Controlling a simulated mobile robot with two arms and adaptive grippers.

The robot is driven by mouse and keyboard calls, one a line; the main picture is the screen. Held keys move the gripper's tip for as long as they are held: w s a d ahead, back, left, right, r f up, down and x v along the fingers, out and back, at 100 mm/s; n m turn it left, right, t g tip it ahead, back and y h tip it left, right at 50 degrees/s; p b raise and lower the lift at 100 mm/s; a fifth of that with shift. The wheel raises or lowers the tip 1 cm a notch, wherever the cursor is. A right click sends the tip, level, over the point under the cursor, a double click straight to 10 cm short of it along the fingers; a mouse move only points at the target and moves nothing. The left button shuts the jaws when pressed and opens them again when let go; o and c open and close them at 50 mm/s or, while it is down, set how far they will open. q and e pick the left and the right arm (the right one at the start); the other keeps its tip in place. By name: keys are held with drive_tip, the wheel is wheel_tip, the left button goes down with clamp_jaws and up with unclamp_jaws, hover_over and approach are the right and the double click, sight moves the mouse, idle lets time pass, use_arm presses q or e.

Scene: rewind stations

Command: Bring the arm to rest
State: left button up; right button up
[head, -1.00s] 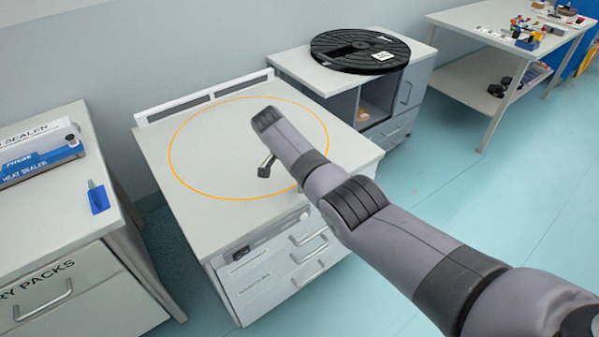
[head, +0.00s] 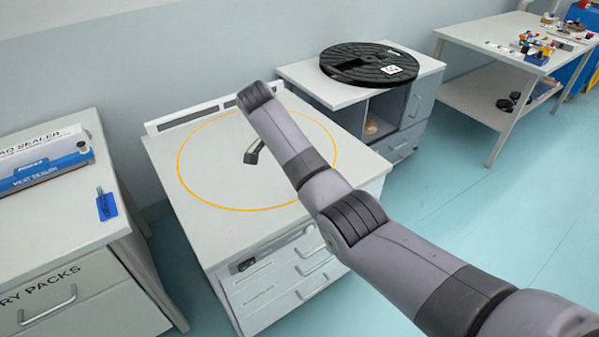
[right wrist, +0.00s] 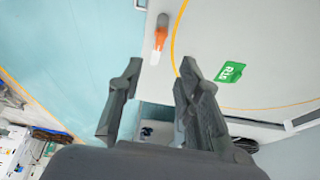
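My right arm (head: 345,215) comes in from the lower right of the head view and reaches over the white worktop (head: 215,225) with a thin orange ring (head: 180,160) on it. Only a dark finger part of my right gripper (head: 253,152) shows there, beside the arm; the rest is hidden. In the right wrist view my right gripper (right wrist: 160,68) has its two fingers spread apart with nothing between them. An orange and grey object (right wrist: 161,36) and a green tag (right wrist: 230,72) lie on the worktop beyond the fingers. My left gripper is not in view.
A black reel (head: 345,62) lies on a cabinet behind to the right. A heat sealer box (head: 45,165) and a blue tag (head: 106,207) are on the left cabinet. A bench (head: 470,45) with small parts stands at the far right. Floor (head: 500,225) between is clear.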

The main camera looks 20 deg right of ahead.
drive_tip(key=shift+a+r, duration=0.15)
drive_tip(key=shift+r, duration=0.25)
